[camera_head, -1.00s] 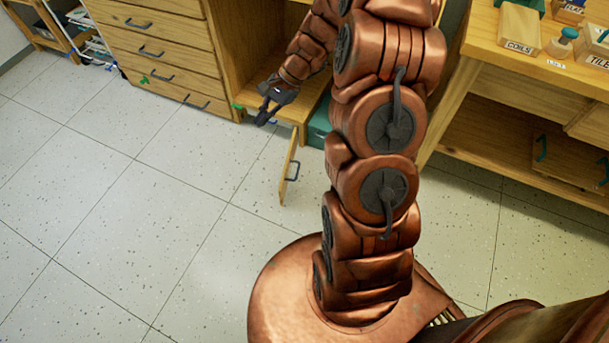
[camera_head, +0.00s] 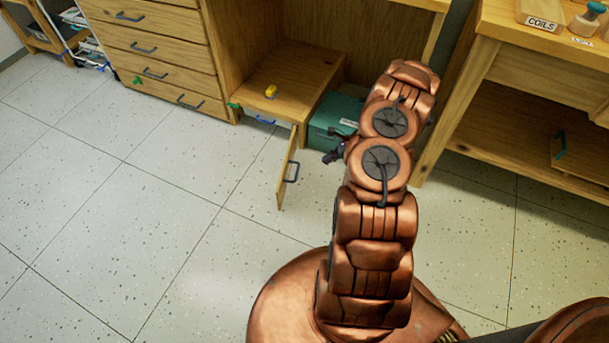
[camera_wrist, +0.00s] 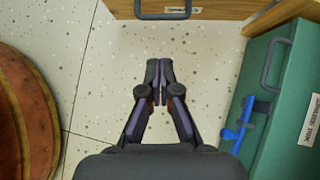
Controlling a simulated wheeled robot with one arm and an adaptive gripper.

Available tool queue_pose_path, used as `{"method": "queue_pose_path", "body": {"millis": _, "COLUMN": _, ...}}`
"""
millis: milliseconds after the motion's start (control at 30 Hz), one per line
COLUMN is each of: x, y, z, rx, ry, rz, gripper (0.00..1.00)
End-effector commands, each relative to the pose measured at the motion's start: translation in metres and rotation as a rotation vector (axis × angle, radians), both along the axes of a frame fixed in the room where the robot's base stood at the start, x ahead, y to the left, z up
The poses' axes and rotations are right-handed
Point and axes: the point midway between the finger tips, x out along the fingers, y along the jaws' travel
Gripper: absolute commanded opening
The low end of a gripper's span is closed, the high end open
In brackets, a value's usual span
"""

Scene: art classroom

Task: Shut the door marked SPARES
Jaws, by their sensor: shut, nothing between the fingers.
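The small wooden door (camera_head: 287,165) stands open at the right end of the low cupboard, sticking out toward me. Its dark bar handle (camera_head: 292,172) is on the face turned right. In the wrist view a wooden panel (camera_wrist: 217,9), which looks like this door, crosses the top with a grey handle (camera_wrist: 166,14) and a label too small to read. My gripper (camera_head: 334,156) is at the door's right, between it and the green box, partly hidden by my arm in the head view. In the wrist view its fingers (camera_wrist: 160,68) are together, empty, over floor and apart from the panel.
A green box (camera_head: 330,113) with a handle, label and blue item (camera_wrist: 238,125) stands close beyond my gripper. A yellow object (camera_head: 271,91) lies on the low cupboard's top (camera_head: 295,75). A drawer unit (camera_head: 160,50) is left, a workbench (camera_head: 520,60) right. Floor left of the door is clear.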

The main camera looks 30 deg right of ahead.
Motion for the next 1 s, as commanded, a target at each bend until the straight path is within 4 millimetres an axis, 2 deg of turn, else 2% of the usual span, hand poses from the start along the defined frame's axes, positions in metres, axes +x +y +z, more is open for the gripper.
{"method": "queue_pose_path", "body": {"millis": 33, "x": -0.003, "y": -0.004, "z": -0.010, "rx": 0.003, "ry": 0.007, "rz": -0.019, "gripper": 0.00}}
{"method": "queue_pose_path", "body": {"millis": 267, "x": -0.004, "y": -0.006, "z": -0.027, "rx": 0.006, "ry": 0.018, "rz": -0.043, "gripper": 0.00}}
{"method": "queue_pose_path", "body": {"millis": 833, "x": 0.038, "y": 0.036, "z": -0.101, "rx": 0.006, "ry": 0.016, "rz": -0.040, "gripper": 0.00}}
{"method": "queue_pose_path", "body": {"millis": 1000, "x": 0.055, "y": 0.052, "z": -0.103, "rx": 0.005, "ry": 0.014, "rz": -0.041, "gripper": 0.00}}
